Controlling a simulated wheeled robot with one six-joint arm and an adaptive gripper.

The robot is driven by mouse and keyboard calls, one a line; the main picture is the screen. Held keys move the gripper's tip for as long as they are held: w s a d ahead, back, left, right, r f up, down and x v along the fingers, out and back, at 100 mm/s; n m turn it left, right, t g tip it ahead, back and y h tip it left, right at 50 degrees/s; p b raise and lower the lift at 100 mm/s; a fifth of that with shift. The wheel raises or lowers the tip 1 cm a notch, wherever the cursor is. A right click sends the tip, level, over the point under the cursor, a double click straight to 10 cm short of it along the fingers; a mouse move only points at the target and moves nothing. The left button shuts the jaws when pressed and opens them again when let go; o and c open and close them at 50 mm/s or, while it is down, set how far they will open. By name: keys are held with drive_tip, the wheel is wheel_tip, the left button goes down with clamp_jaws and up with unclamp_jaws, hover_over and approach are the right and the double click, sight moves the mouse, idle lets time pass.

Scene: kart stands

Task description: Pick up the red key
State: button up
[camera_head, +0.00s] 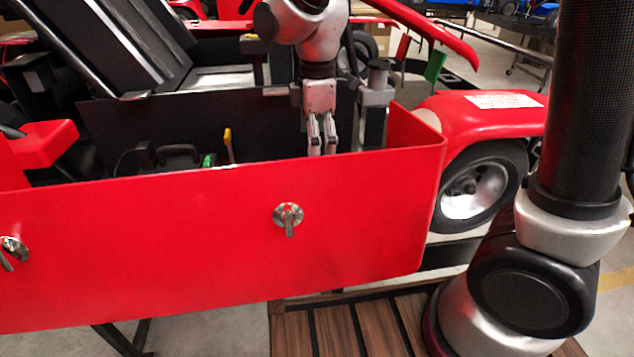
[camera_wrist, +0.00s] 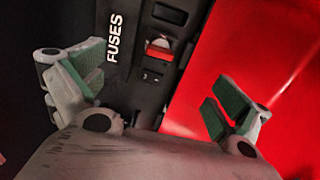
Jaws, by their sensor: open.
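The red key (camera_wrist: 158,49) shows in the wrist view as a small red piece on a black panel (camera_wrist: 118,72) marked "FUSES". It sits at the upper middle, in the gap between my fingers but farther off. My gripper (camera_wrist: 157,92) is open and empty, with green pads on both fingers. In the head view, my gripper (camera_head: 322,142) points down behind the red kart side panel (camera_head: 190,240). The red key does not show in the head view; the side panel seems to hide it.
The red side panel wall (camera_wrist: 235,60) stands close on the right in the wrist view. A black seat (camera_head: 120,45) lies left of my arm, and a kart wheel (camera_head: 475,190) stands to the right. A wooden slatted platform (camera_head: 340,325) is below.

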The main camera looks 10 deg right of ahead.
drive_tip(key=shift+f, duration=0.4)
drive_tip(key=shift+r, duration=0.1)
idle(0.3)
wheel_tip(320, 180, up, 10)
idle(0.4)
